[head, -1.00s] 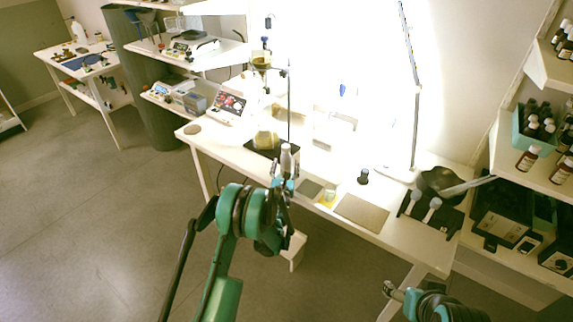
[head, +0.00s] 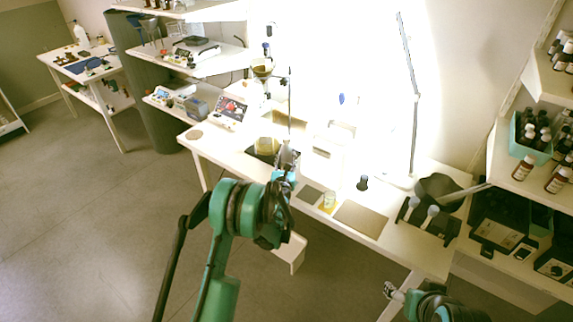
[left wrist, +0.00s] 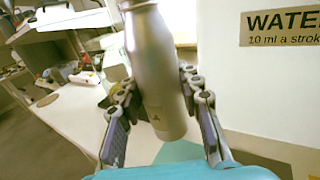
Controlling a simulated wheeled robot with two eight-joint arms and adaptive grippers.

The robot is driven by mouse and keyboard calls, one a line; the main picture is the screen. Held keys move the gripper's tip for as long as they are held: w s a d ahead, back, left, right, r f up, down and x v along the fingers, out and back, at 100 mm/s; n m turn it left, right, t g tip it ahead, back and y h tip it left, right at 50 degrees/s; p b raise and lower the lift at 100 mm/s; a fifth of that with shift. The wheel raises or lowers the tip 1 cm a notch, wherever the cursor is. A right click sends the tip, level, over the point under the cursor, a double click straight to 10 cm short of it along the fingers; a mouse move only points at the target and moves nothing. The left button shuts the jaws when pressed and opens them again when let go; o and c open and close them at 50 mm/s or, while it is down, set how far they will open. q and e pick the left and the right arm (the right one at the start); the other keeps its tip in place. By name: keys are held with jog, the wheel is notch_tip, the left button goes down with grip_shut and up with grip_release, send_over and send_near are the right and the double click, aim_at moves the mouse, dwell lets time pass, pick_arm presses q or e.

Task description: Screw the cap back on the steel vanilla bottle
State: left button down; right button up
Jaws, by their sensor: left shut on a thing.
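In the head view my left gripper (head: 288,160) is above the table's front edge, and the bottle is hard to make out there. No cap can be made out for certain. A small dark object (head: 362,183) stands on the table. My right gripper (head: 392,291) is low at the right, off the table's front; its fingers are too small to read.
The white table (head: 405,250) holds a flask (head: 267,146) on a dark base, a brown mat (head: 361,218), a small yellowish jar (head: 329,200) and a black rack (head: 433,222) with pale-topped items. A sign reading "WATER" (left wrist: 285,29) is close by at the right of the left wrist view.

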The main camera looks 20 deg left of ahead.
pick_arm(q)
jog(key=shift+r+p, duration=0.3)
jog(key=shift+r, duration=1.1)
jog(key=c, duration=1.6)
grip_release()
jog(key=shift+c, duration=0.2)
grip_shut()
jog(key=s+d+r+m+h, duration=0.1)
jog(key=s+d+r, duration=0.2)
jog(key=s, duration=0.6)
jog(key=s+d+r+m+h, duration=0.1)
jog(key=s+d+r+h, duration=0.1)
jog(key=s+r, duration=0.4)
jog(key=s+d, duration=0.1)
jog(key=s, duration=0.3)
jog(key=shift+r, duration=0.1)
